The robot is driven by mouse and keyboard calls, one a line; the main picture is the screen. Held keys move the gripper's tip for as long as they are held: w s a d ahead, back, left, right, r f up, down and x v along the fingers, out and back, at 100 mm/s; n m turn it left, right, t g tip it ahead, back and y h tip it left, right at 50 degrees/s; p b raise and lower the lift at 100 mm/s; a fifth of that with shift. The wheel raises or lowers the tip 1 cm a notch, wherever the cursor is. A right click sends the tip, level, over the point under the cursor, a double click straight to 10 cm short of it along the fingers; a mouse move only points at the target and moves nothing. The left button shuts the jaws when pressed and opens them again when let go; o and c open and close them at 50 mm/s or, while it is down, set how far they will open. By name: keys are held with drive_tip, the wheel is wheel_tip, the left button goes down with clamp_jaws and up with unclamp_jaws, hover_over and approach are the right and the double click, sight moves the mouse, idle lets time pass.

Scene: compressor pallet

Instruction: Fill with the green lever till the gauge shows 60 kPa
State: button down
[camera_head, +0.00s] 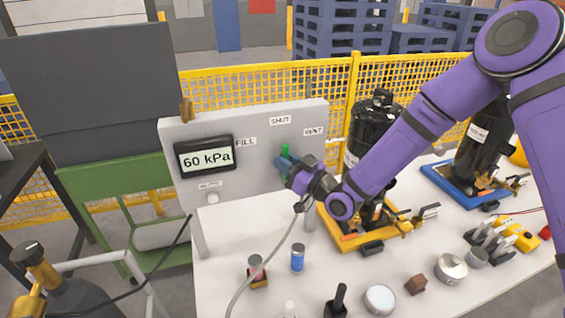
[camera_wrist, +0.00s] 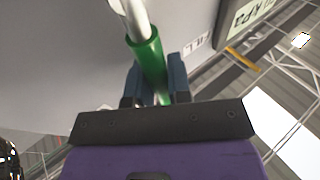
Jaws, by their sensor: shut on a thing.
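The gauge (camera_head: 206,157) on the grey panel (camera_head: 245,185) reads 60 kPa in the head view. The green lever (camera_head: 285,150) is on the panel's right part, below the SHUT label (camera_head: 280,120) and between the FILL label (camera_head: 246,142) and the VENT label (camera_head: 313,132). It points roughly up, towards SHUT. My gripper (camera_head: 284,163) is at the lever, shut on it. In the wrist view the lever's green sleeve (camera_wrist: 149,58) runs between the two blue fingers (camera_wrist: 157,82). The lever's pivot is hidden behind my gripper.
A black compressor (camera_head: 375,120) stands behind my arm on a yellow base (camera_head: 350,243). A second one is on a blue base (camera_head: 460,190) at right. A blue can (camera_head: 297,257) and several small parts lie on the white table (camera_head: 225,245). A hose crosses the front.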

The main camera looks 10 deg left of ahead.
idle(0.4)
drive_tip(key=c, duration=1.1)
unclamp_jaws()
drive_tip(key=shift+o, duration=0.2)
drive_tip(key=shift+d, duration=0.1)
drive_tip(key=v, duration=1)
drive_tip(key=shift+d, duration=0.35)
drive_tip(key=shift+s+f, duration=0.1)
